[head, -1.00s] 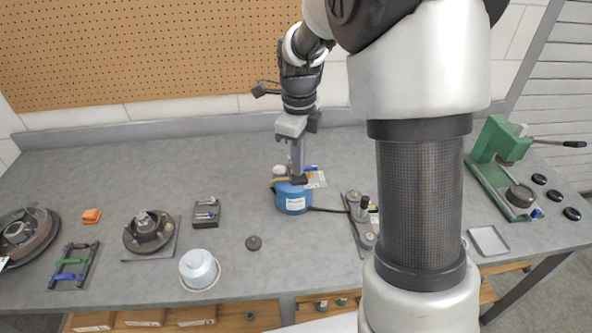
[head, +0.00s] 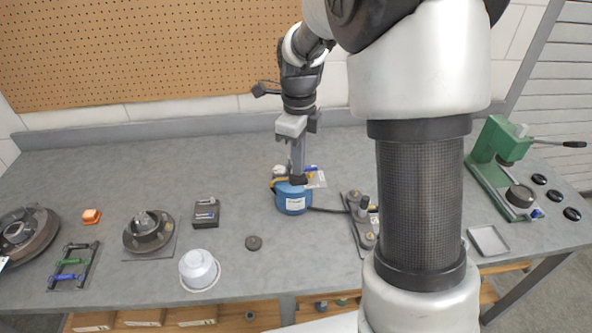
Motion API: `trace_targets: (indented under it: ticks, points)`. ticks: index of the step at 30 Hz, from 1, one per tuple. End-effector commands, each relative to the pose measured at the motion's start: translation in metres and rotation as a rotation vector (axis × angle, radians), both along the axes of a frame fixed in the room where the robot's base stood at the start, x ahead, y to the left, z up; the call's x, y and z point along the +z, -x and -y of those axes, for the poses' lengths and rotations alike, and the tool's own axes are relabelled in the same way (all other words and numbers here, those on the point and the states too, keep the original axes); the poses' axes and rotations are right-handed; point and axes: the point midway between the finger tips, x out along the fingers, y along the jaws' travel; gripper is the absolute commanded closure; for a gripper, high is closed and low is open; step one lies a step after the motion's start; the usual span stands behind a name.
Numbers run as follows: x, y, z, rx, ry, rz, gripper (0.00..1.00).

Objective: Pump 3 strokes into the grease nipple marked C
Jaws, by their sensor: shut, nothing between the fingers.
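A blue pot (head: 292,200) with a pale label stands on the bench, with a yellow part at its upper left and a blue and white part at its upper right. It looks like the grease pump. A dark hose (head: 328,210) runs right from it to a grey plate with round fittings (head: 366,232), partly hidden by my arm. My gripper (head: 298,180) is shut with nothing in it, pointing down at the top of the pot. I cannot tell whether it touches. No letter C is legible, so I cannot tell which nipple it marks.
A green press (head: 492,165) and a shallow tray (head: 489,240) stand at right. The back of the bench is clear.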

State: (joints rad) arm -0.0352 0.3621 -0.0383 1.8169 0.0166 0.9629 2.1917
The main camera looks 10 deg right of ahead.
Motion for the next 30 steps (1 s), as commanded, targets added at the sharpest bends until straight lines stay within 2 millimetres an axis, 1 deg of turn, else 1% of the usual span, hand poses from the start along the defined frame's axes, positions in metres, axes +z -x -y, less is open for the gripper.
trace_targets:
  ticks: [14,22,26,30]
  points:
    - [0.000,0.000,0.000,0.000,0.000,0.000,1.00]
    - [-0.009,0.000,0.000,0.000,0.000,-0.001,1.00]
    - [-0.008,0.000,0.000,0.000,0.000,0.000,1.00]
    - [-0.014,0.002,0.000,0.000,0.000,0.000,1.00]
